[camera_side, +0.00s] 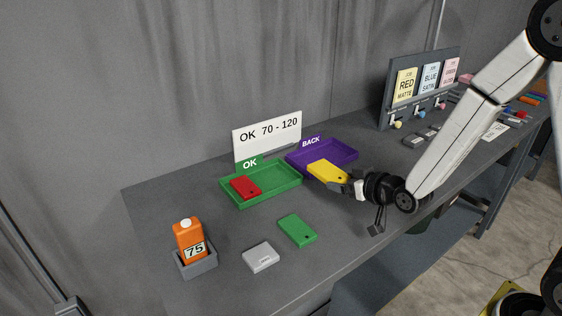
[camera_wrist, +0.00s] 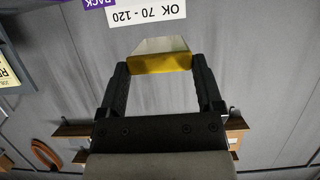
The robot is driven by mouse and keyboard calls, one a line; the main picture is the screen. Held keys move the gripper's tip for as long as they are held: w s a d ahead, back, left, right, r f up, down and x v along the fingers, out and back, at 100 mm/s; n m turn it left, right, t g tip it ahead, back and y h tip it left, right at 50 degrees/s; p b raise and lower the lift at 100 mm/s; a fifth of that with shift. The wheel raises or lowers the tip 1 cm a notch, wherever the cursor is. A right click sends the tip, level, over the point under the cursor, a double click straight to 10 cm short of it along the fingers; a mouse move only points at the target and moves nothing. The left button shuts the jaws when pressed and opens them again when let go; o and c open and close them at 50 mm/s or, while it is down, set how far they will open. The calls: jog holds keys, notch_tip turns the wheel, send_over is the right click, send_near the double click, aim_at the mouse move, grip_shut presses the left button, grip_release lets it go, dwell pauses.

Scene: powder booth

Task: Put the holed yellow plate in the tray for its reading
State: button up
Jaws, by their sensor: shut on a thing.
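My gripper (camera_side: 350,184) is shut on the yellow plate (camera_side: 325,171), which has a small dark hole near the gripper end. The plate is tilted and overlaps the front edge of the purple BACK tray (camera_side: 350,155) in the side view; its height above the tray is unclear. The wrist view shows the yellow plate (camera_wrist: 160,64) between both fingers. The green OK tray (camera_side: 284,187) is left of it and holds a red plate (camera_side: 245,187). An orange gauge (camera_side: 188,237) reading 75 stands in a grey holder. A sign (camera_side: 268,136) behind the trays reads OK 70 - 120.
A green plate (camera_side: 297,230) and a pale grey block (camera_side: 261,257) lie on the bench in front of the trays. A board with RED, BLUE and GREEN-like cards (camera_side: 422,86) stands at the back right. Bare bench lies left of the green tray.

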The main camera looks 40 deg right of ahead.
jog(key=d+f, duration=0.3)
jog(key=d, duration=0.8)
jog(key=shift+s+d+f, duration=0.15)
jog(key=shift+d+f, duration=0.1)
jog(key=shift+d, duration=0.1)
jog(key=shift+f, duration=0.15)
send_over(369, 212)
jog(key=shift+d+f, duration=0.1)
jog(key=shift+f, duration=2.65)
jog(key=shift+f, duration=1.9)
jog(key=shift+f, duration=0.15)
jog(key=o, duration=1.3)
jog(key=shift+o, duration=0.2)
